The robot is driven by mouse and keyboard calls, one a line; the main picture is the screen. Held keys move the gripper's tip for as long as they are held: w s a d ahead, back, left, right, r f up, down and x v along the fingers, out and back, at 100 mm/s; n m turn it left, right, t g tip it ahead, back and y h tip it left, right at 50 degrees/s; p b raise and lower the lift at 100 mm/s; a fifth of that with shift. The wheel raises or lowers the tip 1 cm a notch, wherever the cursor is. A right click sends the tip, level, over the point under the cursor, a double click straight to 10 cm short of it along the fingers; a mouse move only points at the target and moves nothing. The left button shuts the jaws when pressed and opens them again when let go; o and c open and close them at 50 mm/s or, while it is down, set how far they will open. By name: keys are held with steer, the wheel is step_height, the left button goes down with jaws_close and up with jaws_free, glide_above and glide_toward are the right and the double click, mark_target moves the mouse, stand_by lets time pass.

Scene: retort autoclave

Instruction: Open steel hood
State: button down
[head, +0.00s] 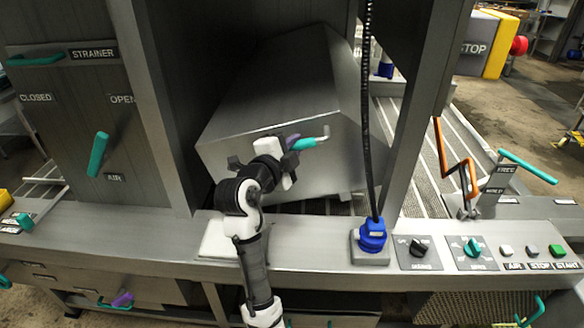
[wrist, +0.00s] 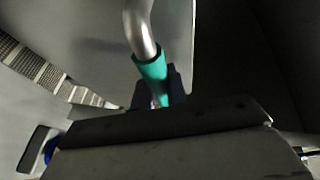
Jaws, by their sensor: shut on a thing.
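The steel hood (head: 285,85) is a large grey metal box between two upright posts in the head view. It sits tilted, with a gap under its front edge above the slatted bed. Its handle is a bent metal bar with a teal grip (head: 306,143) on the front face. My gripper (head: 290,143) is shut on this handle. In the wrist view the teal grip (wrist: 151,68) runs down between the dark fingertips (wrist: 158,93). The part of the grip inside the fingers is hidden.
A blue connector (head: 372,236) with a black hose rising from it stands on the front ledge, right of my arm. A control panel with knobs and buttons (head: 472,247) lies further right. The left post (head: 150,100) and right post (head: 412,110) flank the hood.

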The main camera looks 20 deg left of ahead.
steer(key=a+r+n, duration=0.1)
steer(key=r, duration=0.2)
steer(key=r+n+t, duration=0.1)
steer(key=r, duration=0.2)
steer(key=a+r+n, duration=0.1)
steer(key=r, duration=0.1)
steer(key=shift+s+a+r+t, duration=0.35)
steer(key=shift+s+r+t, duration=0.05)
steer(key=s+a+r+n+t, duration=0.1)
steer(key=a+r+n, duration=0.4)
steer(key=a+r, duration=0.1)
steer(key=shift+s+r+t, duration=0.3)
steer(key=shift+s+r, duration=0.05)
steer(key=shift+r, duration=0.25)
steer(key=c, duration=1.4)
jaws_free()
